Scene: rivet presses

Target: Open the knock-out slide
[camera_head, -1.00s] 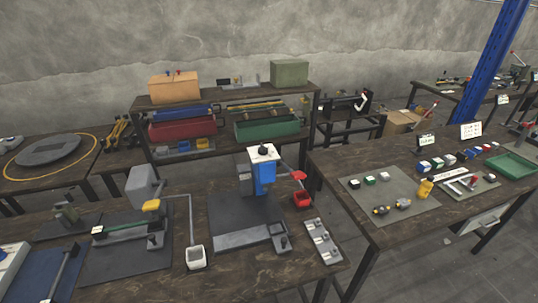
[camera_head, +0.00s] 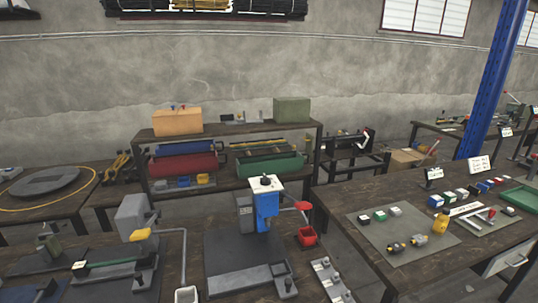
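A press with a blue body (camera_head: 266,206), a white top and a red-tipped lever (camera_head: 301,205) stands on a dark base plate (camera_head: 225,250) on the near table. A light grey rail (camera_head: 248,280) lies at the front of that plate, with a small grey block (camera_head: 284,284) at its right end. To the left stands a grey block press (camera_head: 133,215) with a yellow handle (camera_head: 140,235) and a long green bar (camera_head: 108,264). I cannot tell which part is the knock-out slide. Neither gripper is in view.
A metal strip with knobs (camera_head: 331,280) lies near the table's right edge. The right table holds a grey mat (camera_head: 400,250) with small parts.

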